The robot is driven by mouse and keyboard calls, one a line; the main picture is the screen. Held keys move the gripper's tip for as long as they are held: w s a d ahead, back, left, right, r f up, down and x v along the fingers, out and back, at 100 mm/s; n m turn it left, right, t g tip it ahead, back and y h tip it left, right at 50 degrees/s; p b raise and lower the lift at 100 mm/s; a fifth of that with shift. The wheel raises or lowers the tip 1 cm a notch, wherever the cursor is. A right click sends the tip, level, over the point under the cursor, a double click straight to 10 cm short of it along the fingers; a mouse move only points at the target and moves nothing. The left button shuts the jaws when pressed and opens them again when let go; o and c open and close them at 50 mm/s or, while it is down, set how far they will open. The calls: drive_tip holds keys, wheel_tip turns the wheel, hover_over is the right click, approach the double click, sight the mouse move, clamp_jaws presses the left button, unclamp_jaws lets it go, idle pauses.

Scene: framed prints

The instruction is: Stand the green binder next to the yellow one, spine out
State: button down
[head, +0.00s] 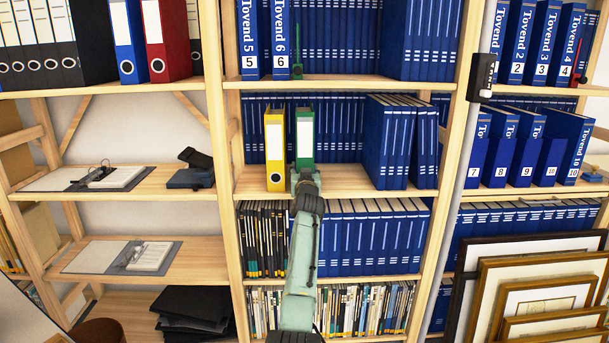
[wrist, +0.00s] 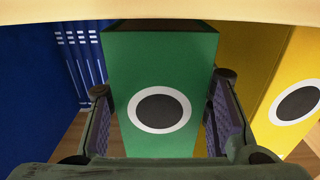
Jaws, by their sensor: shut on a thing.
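The green binder (head: 305,133) stands upright on the middle shelf, just right of the yellow binder (head: 275,140). Its spine, with a white label, faces out. My gripper (head: 306,178) is at the low part of the spine and hides its ring hole in the head view. In the wrist view the green binder (wrist: 160,75) is between my two fingers (wrist: 163,100), which are shut on its sides, and its ring hole shows. The yellow binder (wrist: 285,95) is on the right there, a finger beside it. I cannot tell whether the green binder's base touches the shelf.
Blue volumes (head: 395,140) stand to the right on the same shelf (head: 345,178), with a bare gap between. More blue volumes line the back. Uprights (head: 222,150) bound the bay. Framed prints (head: 535,290) lean at the lower right.

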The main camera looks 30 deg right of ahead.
drive_tip(key=shift+f, duration=0.1)
idle(0.3)
drive_tip(key=c, duration=1)
unclamp_jaws()
drive_tip(key=shift+c, duration=0.2)
drive_tip(key=o, duration=0.3)
drive_tip(key=shift+f, duration=0.35)
drive_tip(key=v, duration=1.2)
drive_tip(key=shift+a+r, duration=0.1)
drive_tip(key=shift+a, duration=0.05)
